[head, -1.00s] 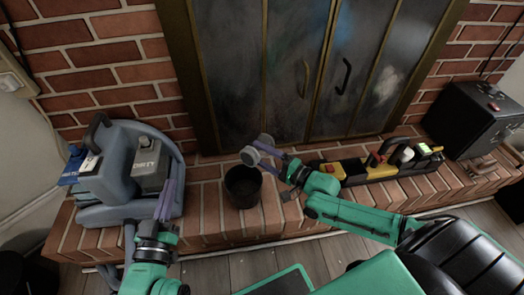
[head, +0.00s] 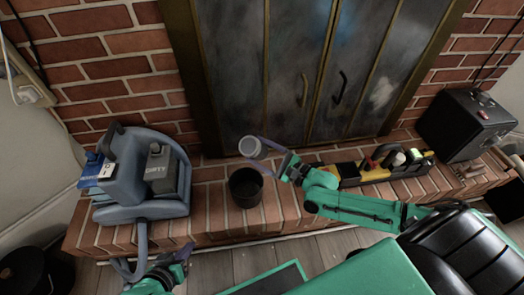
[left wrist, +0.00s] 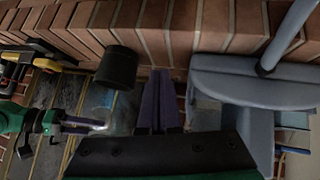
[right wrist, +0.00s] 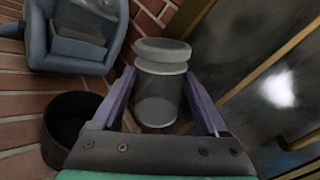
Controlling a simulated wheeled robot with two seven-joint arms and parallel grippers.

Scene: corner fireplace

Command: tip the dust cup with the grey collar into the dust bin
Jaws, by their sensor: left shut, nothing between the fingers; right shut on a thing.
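The dust cup with the grey collar (right wrist: 162,55) is a translucent grey cup. My right gripper (head: 267,150) is shut on it, with one finger on each side of it in the right wrist view (right wrist: 163,88). In the head view the cup (head: 251,147) shows just above and behind the dust bin (head: 246,188), a black round open bin on the brick ledge. The bin also shows at the lower left of the right wrist view (right wrist: 58,140). My left gripper (head: 186,252) is shut and empty, in front of the ledge. The cup's contents cannot be made out.
A blue-grey machine (head: 141,205) with a tank marked DIRTY stands on the ledge at the left. A black and yellow tool tray (head: 383,170) lies to the right, then a black box (head: 468,122). Glass fireplace doors (head: 296,70) rise behind the bin.

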